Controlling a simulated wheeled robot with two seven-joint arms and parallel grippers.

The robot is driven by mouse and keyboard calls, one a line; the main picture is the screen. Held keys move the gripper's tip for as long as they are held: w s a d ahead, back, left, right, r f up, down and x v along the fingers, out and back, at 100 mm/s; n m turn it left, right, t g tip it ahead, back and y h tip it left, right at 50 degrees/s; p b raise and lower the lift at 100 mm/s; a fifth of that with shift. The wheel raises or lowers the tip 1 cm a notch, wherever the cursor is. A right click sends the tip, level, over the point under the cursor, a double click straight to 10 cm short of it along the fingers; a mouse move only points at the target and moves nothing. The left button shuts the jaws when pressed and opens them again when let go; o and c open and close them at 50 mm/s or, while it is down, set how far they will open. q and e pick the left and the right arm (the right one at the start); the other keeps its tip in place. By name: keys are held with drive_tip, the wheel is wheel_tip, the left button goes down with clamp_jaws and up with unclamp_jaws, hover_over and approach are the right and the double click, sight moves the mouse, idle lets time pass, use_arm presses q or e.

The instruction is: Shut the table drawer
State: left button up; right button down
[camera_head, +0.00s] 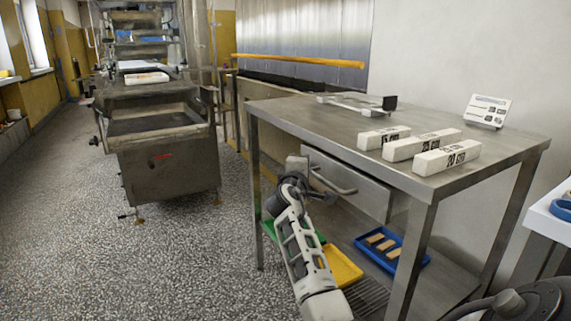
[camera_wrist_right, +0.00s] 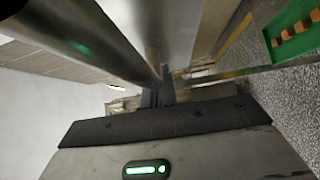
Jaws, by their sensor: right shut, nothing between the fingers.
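The metal table (camera_head: 300,117) stands at the right in the head view. Its grey drawer front (camera_head: 362,193) with a bar handle (camera_head: 333,181) sits under the table's front edge; I cannot tell exactly how far out the drawer is. My right gripper (camera_head: 326,197) is at the left part of the drawer front, close to the handle. It is shut with nothing in it. In the right wrist view the fingers (camera_wrist_right: 156,96) are together beside a large, close metal bar (camera_wrist_right: 105,40); contact is unclear. My left gripper is not in view.
White blocks (camera_head: 422,145) and a metal frame (camera_head: 355,104) lie on the tabletop with a sign (camera_head: 487,111). Below are a green tray (camera_head: 268,229), a yellow tray (camera_head: 343,264) and a blue tray (camera_head: 417,262). A machine (camera_head: 168,165) stands left; the floor between is clear.

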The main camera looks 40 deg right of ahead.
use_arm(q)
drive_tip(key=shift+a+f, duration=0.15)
use_arm(e)
drive_tip(key=shift+s+d, duration=0.15)
drive_tip(key=shift+d, duration=0.4)
drive_tip(key=shift+s+d, duration=0.15)
drive_tip(key=shift+d, duration=0.35)
drive_tip(key=shift+s+d+r, duration=0.1)
drive_tip(key=shift+d, duration=0.05)
use_arm(q)
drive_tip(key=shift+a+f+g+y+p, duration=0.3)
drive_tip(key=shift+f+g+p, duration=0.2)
drive_tip(key=shift+p, duration=0.5)
use_arm(e)
drive_tip(key=s+a, duration=0.3)
drive_tip(key=a, duration=1)
drive_tip(key=shift+s+a, duration=0.15)
drive_tip(key=shift+s, duration=0.25)
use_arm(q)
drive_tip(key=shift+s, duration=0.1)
